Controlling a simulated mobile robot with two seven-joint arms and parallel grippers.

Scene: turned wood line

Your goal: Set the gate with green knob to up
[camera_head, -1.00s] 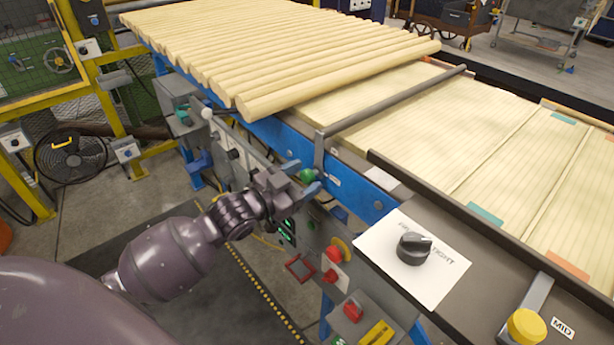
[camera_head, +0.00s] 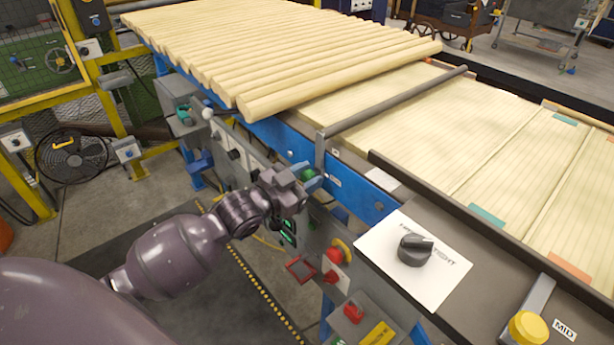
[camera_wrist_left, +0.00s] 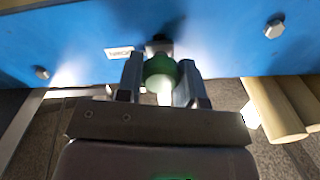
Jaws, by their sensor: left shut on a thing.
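The green knob (camera_head: 308,174) sits at the lower end of the gate's dark lever, on the blue side rail. The gate's dark bar (camera_head: 395,100) reaches from this lever across the line, just in front of the wooden rods. My left gripper (camera_head: 307,178) is at the knob with a finger on either side, shut on it. In the left wrist view the green knob (camera_wrist_left: 160,68) is between the two fingers (camera_wrist_left: 160,82), against the blue rail. The fingers hide part of the knob in the head view. My right gripper is in neither view.
Wooden rods (camera_head: 270,50) lie side by side behind the bar. A black rotary knob (camera_head: 414,249) on a white plate and a yellow knob (camera_head: 527,327) are at the right. A red button (camera_head: 331,276) is below the rail.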

